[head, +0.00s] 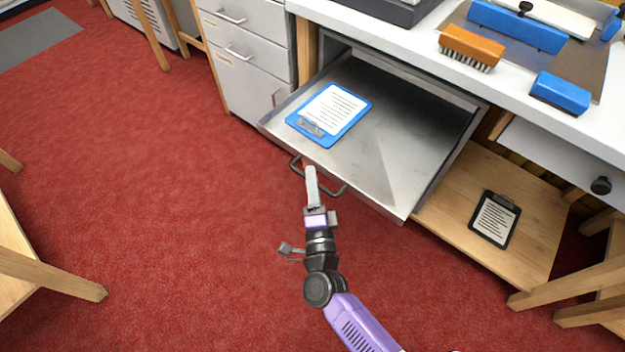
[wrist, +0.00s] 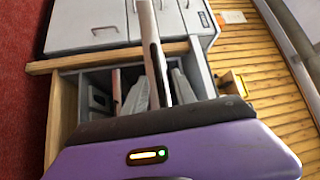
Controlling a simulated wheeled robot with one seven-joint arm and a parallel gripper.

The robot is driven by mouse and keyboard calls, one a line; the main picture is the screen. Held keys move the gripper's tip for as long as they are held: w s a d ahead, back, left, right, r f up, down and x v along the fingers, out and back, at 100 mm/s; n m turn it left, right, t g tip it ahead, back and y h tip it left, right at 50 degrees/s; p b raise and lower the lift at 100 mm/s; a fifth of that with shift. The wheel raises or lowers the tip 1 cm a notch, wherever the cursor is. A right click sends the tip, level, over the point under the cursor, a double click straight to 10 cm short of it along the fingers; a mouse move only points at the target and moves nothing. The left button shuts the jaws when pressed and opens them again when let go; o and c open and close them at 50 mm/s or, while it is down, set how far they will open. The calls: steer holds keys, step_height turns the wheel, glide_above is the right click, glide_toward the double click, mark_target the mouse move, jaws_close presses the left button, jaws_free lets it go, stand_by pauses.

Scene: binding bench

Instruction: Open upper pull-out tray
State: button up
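The upper pull-out tray (head: 400,165) is a grey metal tray under the bench top. In the head view it stands pulled well out from the bench, towards the lower left. Its dark bar handle (head: 334,189) is on the front edge. My gripper (head: 311,180) is at this handle, its pale finger overlapping the bar in the picture. I cannot tell whether the fingers close around the bar or only stand beside it. A blue clipboard (head: 345,100) with a printed sheet lies on the tray. In the wrist view my gripper (wrist: 155,70) shows only in part.
A grey drawer cabinet (head: 245,60) stands left of the tray. Below right, a wooden shelf (head: 450,215) holds a black clipboard (head: 495,219). A brush (head: 471,47) and blue blocks lie on the bench top.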

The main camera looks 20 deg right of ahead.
steer(key=s+a+f, duration=0.1)
steer(key=s, duration=0.6)
steer(key=shift+s+p, duration=0.3)
steer(key=shift+p, duration=0.1)
steer(key=shift+a, duration=0.1)
